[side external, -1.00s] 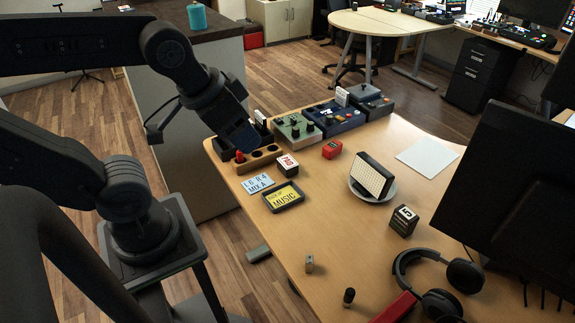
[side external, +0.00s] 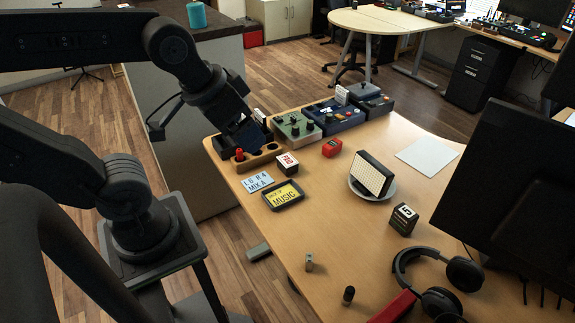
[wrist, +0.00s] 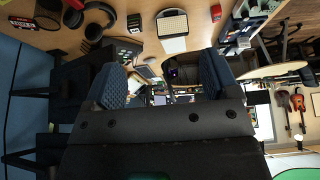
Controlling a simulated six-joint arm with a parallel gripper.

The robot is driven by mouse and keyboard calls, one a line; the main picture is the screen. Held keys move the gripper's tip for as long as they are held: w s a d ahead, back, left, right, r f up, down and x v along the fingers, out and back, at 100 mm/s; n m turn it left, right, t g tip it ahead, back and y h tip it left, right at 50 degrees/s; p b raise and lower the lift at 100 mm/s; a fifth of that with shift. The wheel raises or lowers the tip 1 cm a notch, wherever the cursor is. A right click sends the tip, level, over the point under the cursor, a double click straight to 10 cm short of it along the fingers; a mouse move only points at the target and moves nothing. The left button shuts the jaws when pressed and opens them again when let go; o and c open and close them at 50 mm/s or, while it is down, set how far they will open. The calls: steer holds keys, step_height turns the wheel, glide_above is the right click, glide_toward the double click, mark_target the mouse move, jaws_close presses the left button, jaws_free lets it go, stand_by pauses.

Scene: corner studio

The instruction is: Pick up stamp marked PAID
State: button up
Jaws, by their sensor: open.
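The stamp marked PAID (side external: 287,164) is a small block with a white face and red lettering. It stands on the desk just right of the wooden holder in the side view. My gripper (side external: 240,133) is left of the stamp and above the holder, apart from the stamp. Its two blue textured fingers show spread apart in the wrist view (wrist: 165,85), with nothing visible between them. I cannot make out the PAID stamp for certain in the wrist view.
The wooden holder (side external: 258,160) has round holes and a red-topped piece. A red box (side external: 332,148), dark devices (side external: 337,117) and a white panel on a dish (side external: 371,177) stand nearby.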

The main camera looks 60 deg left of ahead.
steer(key=w+a+f+n+g, duration=0.2)
steer(key=w+a+n, duration=0.45)
steer(key=w, duration=0.55)
steer(key=n+g, duration=0.4)
steer(key=n, duration=0.7)
glide_above(287, 160)
step_height(287, 160, down, 20)
step_height(287, 160, down, 8)
steer(key=shift+f, duration=0.1)
steer(key=shift+w+f, duration=0.1)
steer(key=shift+f, duration=2.9)
steer(key=c, duration=1)
